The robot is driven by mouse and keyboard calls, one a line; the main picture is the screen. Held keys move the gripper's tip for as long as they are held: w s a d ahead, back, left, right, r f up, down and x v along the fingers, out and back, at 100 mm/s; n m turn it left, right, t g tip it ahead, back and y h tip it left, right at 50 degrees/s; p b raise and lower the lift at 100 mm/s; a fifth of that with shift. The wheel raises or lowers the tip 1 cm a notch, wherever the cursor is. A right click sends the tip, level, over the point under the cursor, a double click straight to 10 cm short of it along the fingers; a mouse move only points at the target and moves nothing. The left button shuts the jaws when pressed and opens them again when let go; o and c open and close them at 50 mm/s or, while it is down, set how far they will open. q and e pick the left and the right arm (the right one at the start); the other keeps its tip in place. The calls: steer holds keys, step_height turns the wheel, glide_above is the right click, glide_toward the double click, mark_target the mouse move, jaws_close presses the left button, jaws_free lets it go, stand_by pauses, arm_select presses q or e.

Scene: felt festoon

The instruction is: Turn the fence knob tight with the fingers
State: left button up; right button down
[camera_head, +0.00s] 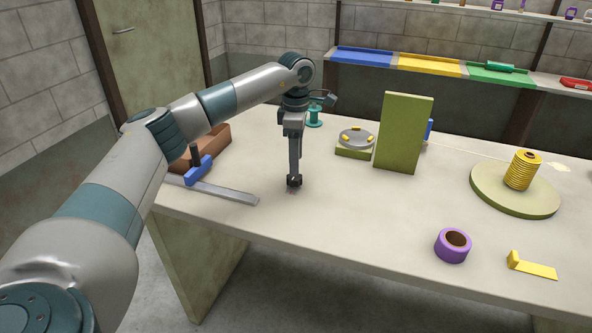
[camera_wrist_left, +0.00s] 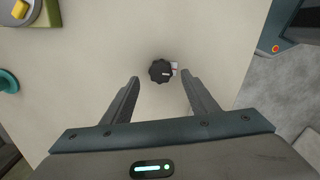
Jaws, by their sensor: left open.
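A black ribbed knob (camera_wrist_left: 160,71) with a pale mark on it shows in the left wrist view, lying between and slightly beyond my fingertips. In the head view the dark knob (camera_head: 294,181) is at the lower end of my left gripper (camera_head: 294,174), low over the table. My left gripper is open, with one finger on each side of the knob in the wrist view (camera_wrist_left: 161,78). I cannot tell whether either finger touches it. A blue block (camera_head: 198,170) with a dark upright piece sits on a grey rail (camera_head: 225,191) to the left. My right gripper is out of view.
A grey disc with yellow pieces (camera_head: 356,137), a green upright panel (camera_head: 403,132) and a teal spool (camera_head: 314,116) stand behind. A yellow coil (camera_head: 522,170) stands on a round board (camera_head: 500,196) at right. Purple tape (camera_head: 453,246) lies near the front. Table around the knob is clear.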

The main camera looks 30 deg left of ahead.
arm_select(q)
step_height(320, 180, up, 12)
steer(key=b, duration=0.1)
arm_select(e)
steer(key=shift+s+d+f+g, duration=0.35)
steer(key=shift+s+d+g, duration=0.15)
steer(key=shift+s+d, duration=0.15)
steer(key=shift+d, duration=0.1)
